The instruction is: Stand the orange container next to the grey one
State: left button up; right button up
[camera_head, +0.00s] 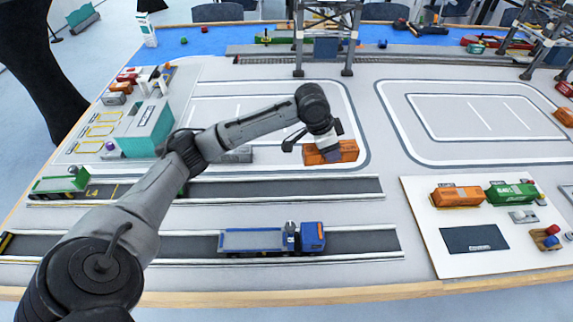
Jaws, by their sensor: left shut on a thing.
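My left gripper (322,150) reaches in from the left and points down at an orange container (346,151) in the marked yard at mid table. It is shut on this container, and its body hides part of the container's top. The container looks level; I cannot tell whether it touches the table. A grey container (237,154) lies to its left, partly hidden by my left arm, with a gap between the two. My right gripper is not in view.
A blue truck (270,240) stands on the front road, and a green truck (60,184) on the road behind it. A teal building (148,131) stands left. A white board (485,245) at right holds another orange container (457,196) and a green one (511,193). A gantry crane (326,40) stands behind.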

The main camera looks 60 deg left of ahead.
pick_arm(q)
jog(key=shift+m, duration=0.6)
jog(key=s+a+f+b, duration=0.1)
jog(key=a+f+b, duration=0.1)
jog(key=a, duration=0.3)
jog(key=s+a+f+b, duration=0.1)
jog(key=a+f+b, duration=0.1)
jog(key=a+f, duration=0.2)
jog(key=s+a+f+b, duration=0.1)
jog(key=a+f+b, duration=0.1)
jog(key=a, duration=0.5)
jog(key=shift+s+a+f, duration=0.25)
jog(key=shift+a+f, duration=0.1)
jog(key=shift+f, duration=0.25)
jog(key=shift+s+a+f+b, duration=0.2)
jog(key=shift+a+b, duration=0.1)
jog(key=shift+a, duration=0.15)
jog(key=shift+f+b, duration=1.2)
jog(key=shift+f, duration=0.85)
jog(key=o, duration=1)
